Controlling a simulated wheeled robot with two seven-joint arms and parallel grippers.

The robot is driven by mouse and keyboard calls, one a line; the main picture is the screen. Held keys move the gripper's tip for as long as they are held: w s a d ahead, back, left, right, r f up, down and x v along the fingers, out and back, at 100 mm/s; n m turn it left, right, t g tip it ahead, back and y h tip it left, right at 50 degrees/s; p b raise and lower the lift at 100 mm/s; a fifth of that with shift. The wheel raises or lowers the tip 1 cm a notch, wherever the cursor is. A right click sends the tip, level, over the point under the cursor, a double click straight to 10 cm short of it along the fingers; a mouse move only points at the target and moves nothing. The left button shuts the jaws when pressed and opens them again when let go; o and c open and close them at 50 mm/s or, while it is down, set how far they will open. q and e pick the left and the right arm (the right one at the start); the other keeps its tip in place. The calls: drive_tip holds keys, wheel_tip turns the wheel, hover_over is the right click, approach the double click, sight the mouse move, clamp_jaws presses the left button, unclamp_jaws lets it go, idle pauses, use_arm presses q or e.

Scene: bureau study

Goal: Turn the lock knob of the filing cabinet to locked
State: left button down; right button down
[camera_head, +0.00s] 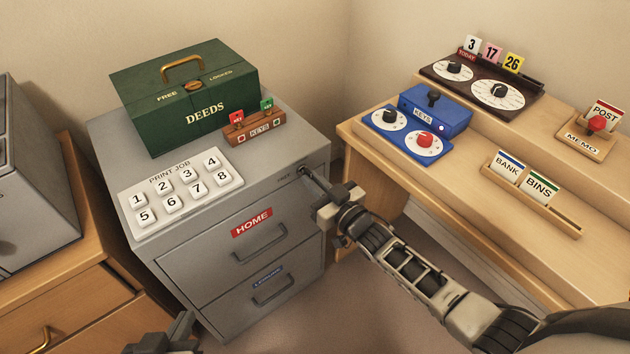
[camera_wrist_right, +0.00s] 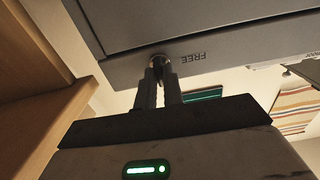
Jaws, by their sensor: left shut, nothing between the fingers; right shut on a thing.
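The grey filing cabinet (camera_head: 190,258) stands in the middle of the head view, with a HOME drawer above a second labelled drawer. Its small round lock knob (camera_head: 303,170) is at the top right of the front, beside the word FREE. My right gripper (camera_head: 312,179) reaches the knob from the right. In the right wrist view its fingers are shut on the lock knob (camera_wrist_right: 158,62), and FREE is printed beside it. The fingers hide much of the knob, so I cannot tell how it is turned. My left gripper (camera_head: 178,338) is shut and empty at the bottom edge, below the cabinet.
A green DEEDS box (camera_head: 185,97), a KEYS rack (camera_head: 255,127) and a PRINT JOB keypad (camera_head: 182,192) sit on the cabinet. A wooden desk (camera_head: 465,190) with dials stands to the right. A wooden drawer unit (camera_head: 75,310) stands to the left.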

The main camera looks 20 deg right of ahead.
drive_tip(key=shift+f, duration=0.1)
drive_tip(key=c, duration=1.5)
unclamp_jaws()
drive_tip(key=shift+s, duration=0.1)
drive_tip(key=p+v, duration=0.1)
drive_tip(key=v, duration=1.5)
drive_tip(key=s+a+r+g+h, duration=0.1)
drive_tip(key=s+a+g, duration=0.1)
drive_tip(key=s+a+r+m+g+p, duration=0.1)
drive_tip(key=s+a+g, duration=0.1)
drive_tip(key=s+a, duration=0.1)
drive_tip(key=s+a+r+g+h, duration=0.1)
drive_tip(key=s+a+g, duration=0.1)
drive_tip(key=s, duration=0.1)
drive_tip(key=shift+s+a+m+h, duration=0.15)
drive_tip(key=shift+a+m+h, duration=0.15)
drive_tip(key=shift+a, duration=0.1)
